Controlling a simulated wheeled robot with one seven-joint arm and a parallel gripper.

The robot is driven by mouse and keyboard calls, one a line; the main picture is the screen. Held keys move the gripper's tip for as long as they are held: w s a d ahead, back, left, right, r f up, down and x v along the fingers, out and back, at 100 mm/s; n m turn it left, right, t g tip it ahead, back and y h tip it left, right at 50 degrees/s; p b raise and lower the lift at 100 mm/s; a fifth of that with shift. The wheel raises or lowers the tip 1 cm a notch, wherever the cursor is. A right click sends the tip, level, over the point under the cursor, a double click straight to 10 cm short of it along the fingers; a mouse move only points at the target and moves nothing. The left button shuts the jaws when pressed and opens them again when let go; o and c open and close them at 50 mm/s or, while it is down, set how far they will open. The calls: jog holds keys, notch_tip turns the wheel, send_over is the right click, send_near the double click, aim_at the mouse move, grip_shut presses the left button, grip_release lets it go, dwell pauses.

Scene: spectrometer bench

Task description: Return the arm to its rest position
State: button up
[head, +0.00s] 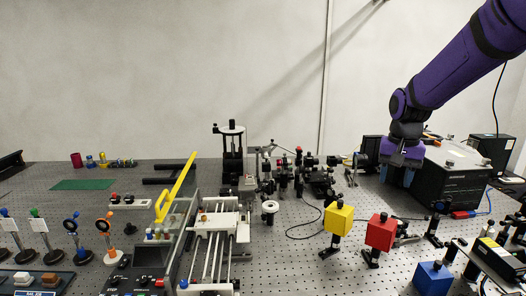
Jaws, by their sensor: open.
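My purple arm reaches in from the upper right in the head view. My gripper (402,172) hangs at its end, pointing down, with its fingers spread and nothing visible between them. It is in front of a black box (455,178) at the right back of the bench; I cannot tell whether it touches anything. The fingertips are small and partly lost against the dark things behind.
The perforated bench (300,262) carries a yellow cube (338,218), a red cube (380,231) and a blue cube (433,278) on the right. A rail stage (214,240) and a yellow lever (178,185) stand left of centre. Optical mounts crowd the back middle.

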jog(key=s+a+r+n+t, duration=0.1)
jog(key=s+a+r+n, duration=0.1)
jog(key=s, duration=0.6)
jog(key=s+a+r+n+t, duration=0.1)
jog(key=s+r, duration=0.3)
jog(key=s, duration=0.5)
jog(key=s+a+r+n+t, duration=0.2)
jog(key=s+a+r, duration=0.1)
jog(key=s, duration=0.6)
jog(key=shift+a+n+t, duration=0.3)
jog(key=shift+t, duration=0.1)
jog(key=shift+r, duration=0.1)
